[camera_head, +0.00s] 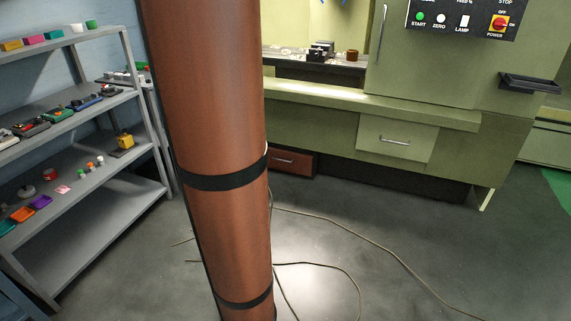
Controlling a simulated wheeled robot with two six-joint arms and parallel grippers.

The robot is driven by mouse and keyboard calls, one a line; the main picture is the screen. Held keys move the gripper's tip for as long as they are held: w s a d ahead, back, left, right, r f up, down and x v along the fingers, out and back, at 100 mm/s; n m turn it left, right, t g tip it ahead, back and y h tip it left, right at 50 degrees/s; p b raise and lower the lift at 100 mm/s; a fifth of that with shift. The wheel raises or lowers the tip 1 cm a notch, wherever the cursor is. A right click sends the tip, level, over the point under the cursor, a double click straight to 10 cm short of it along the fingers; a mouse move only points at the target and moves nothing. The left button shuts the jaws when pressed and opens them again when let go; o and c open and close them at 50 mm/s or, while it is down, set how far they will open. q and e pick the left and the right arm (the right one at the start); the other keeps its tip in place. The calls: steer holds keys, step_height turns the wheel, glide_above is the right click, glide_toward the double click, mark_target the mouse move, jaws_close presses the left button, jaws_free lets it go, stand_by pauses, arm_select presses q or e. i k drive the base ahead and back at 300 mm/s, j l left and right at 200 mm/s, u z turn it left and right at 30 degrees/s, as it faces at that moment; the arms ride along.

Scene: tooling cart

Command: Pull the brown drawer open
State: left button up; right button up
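The brown drawer (294,161) is low under the green machine, close to the floor. Its front has a small metal handle (284,161). The left part of the drawer is hidden behind a large brown cylinder with black bands. It looks shut, but this view does not show it clearly. Neither of my grippers is in view, and nothing is seen touching the drawer.
The brown cylinder (225,110) fills the middle-left foreground. A pale green drawer (396,139) with a handle is right of the brown one. Grey shelves (150,198) with small parts stand at left. Cables (385,245) cross the otherwise open floor (420,220).

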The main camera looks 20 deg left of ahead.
mark_target(299, 163)
steer(key=i+l, duration=0.15)
steer(key=i, duration=0.3)
steer(key=i+l, duration=0.2)
steer(key=i, duration=0.3)
steer(key=i+l, duration=0.15)
steer(key=i, duration=0.3)
steer(key=i+l, duration=0.2)
steer(key=i, duration=0.25)
steer(key=i+l, duration=0.15)
steer(key=i, duration=0.35)
steer(key=u, duration=0.05)
